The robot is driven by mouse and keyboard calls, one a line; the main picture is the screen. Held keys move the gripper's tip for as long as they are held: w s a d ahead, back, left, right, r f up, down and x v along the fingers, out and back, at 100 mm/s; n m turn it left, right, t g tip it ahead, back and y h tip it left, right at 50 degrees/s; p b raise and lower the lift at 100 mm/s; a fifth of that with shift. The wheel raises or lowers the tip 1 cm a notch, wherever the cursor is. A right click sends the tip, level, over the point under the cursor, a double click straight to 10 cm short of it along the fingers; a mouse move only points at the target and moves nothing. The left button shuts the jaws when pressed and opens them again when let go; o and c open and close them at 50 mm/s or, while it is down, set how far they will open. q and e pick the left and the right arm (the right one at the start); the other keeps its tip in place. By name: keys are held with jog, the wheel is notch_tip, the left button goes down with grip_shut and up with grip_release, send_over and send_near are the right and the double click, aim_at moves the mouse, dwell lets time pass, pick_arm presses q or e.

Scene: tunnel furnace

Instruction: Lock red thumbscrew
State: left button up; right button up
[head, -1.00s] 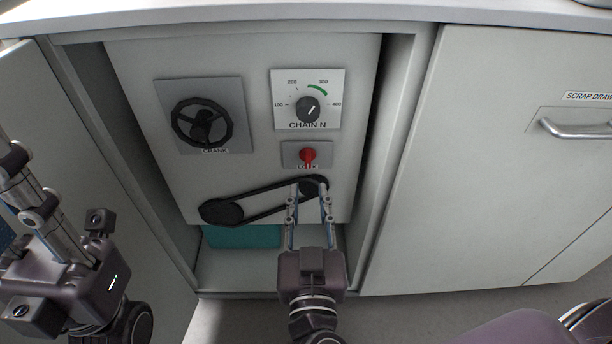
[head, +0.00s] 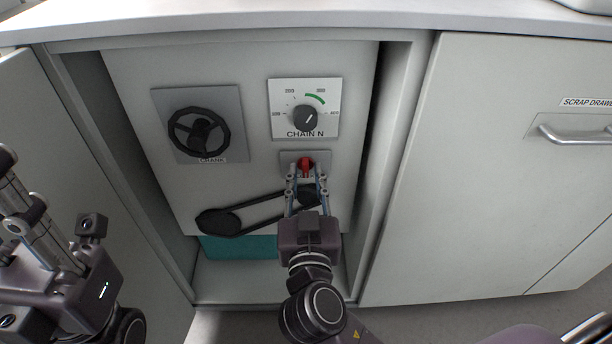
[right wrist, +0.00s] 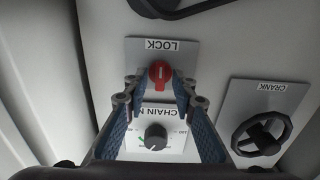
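The red thumbscrew (head: 306,163) sits on a small grey plate low on the cabinet's inner panel. In the right wrist view the red thumbscrew (right wrist: 160,74) is on a plate labelled LOCK (right wrist: 162,47), its white pointer mark visible. My right gripper (head: 305,173) is at the thumbscrew, coming from below.
Above the thumbscrew is the CHAIN N dial (head: 305,112); left of it is the black crank wheel (head: 199,135). A black chain loop (head: 258,211) lies below, partly behind my right gripper. A teal box (head: 238,246) is at the bottom. Cabinet sides flank the opening.

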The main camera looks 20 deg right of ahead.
grip_shut()
